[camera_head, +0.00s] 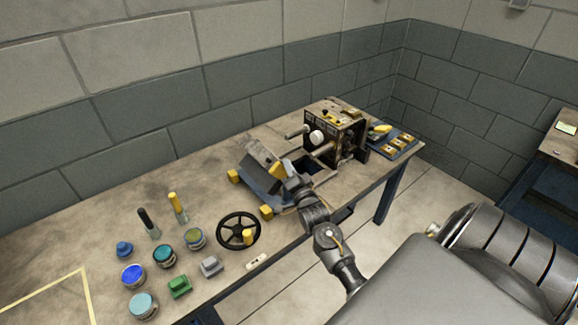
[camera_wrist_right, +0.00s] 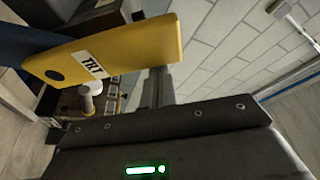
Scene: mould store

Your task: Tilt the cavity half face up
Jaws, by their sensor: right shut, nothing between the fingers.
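The cavity half appears to be the grey block (camera_head: 264,151) leaning at a slant on a blue tilt frame (camera_head: 258,184) on the bench. A yellow plate (camera_head: 277,171) sits at its right side. In the right wrist view this yellow plate (camera_wrist_right: 120,50) is large and close, with a label that seems to read "TILT". My right gripper (camera_head: 289,170) is shut and empty, right beside the yellow plate. Its fingers (camera_wrist_right: 158,86) show partly behind the plate's lower edge; I cannot tell whether they touch it. My left gripper is not in view.
The other mould block (camera_head: 345,128) with light pins stands behind to the right, near a blue tray (camera_head: 393,144). Several pots, including a blue one (camera_head: 133,275), and brushes stand left. The bench's back left is clear.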

